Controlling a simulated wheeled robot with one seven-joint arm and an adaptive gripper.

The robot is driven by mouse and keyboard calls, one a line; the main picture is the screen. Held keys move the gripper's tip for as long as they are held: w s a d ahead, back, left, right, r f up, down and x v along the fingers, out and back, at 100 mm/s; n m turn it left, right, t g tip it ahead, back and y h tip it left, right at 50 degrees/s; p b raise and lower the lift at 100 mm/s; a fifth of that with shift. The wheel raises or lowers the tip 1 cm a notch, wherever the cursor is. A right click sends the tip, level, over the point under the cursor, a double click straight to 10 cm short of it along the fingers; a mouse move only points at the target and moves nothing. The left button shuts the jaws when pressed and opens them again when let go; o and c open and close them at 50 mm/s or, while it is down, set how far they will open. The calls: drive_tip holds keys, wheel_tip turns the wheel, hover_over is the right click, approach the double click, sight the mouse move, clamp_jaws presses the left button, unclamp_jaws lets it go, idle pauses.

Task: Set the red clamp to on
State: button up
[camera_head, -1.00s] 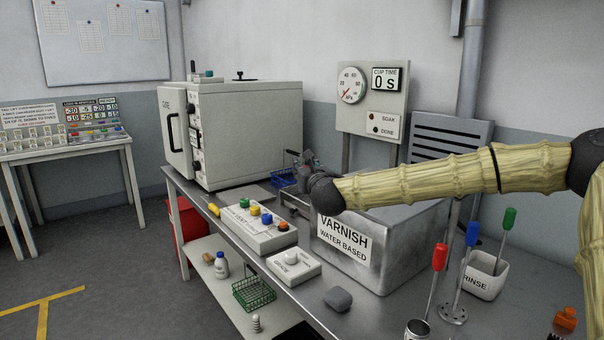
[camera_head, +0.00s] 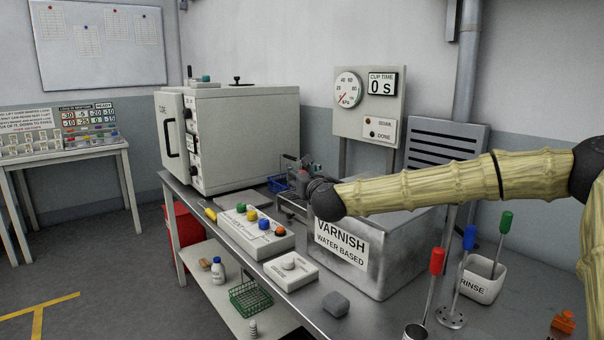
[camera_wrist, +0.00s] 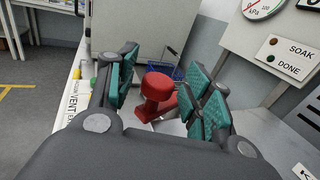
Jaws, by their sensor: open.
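The red clamp (camera_wrist: 158,90) shows in the wrist view as a rounded red head on a thick red body. It stands between the two teal-padded fingers of my gripper (camera_wrist: 165,76). The fingers are apart, with a visible gap to the clamp on the left and a smaller one on the right. In the head view my gripper (camera_head: 302,176) is small, behind the near end of my arm, above the back of the varnish tank (camera_head: 385,260). The clamp is mostly hidden there, and its on or off setting cannot be told.
A blue wire basket (camera_wrist: 178,72) is just beyond the clamp. A large grey oven-like cabinet (camera_head: 245,140) stands behind left. The gauge board (camera_head: 350,125) rises behind right. A button panel (camera_head: 235,225) and a white knob box (camera_head: 291,270) lie along the front edge.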

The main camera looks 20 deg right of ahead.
drive_tip(key=s, duration=1.1)
drive_tip(key=shift+s+a, duration=0.2)
drive_tip(key=shift+s, duration=0.05)
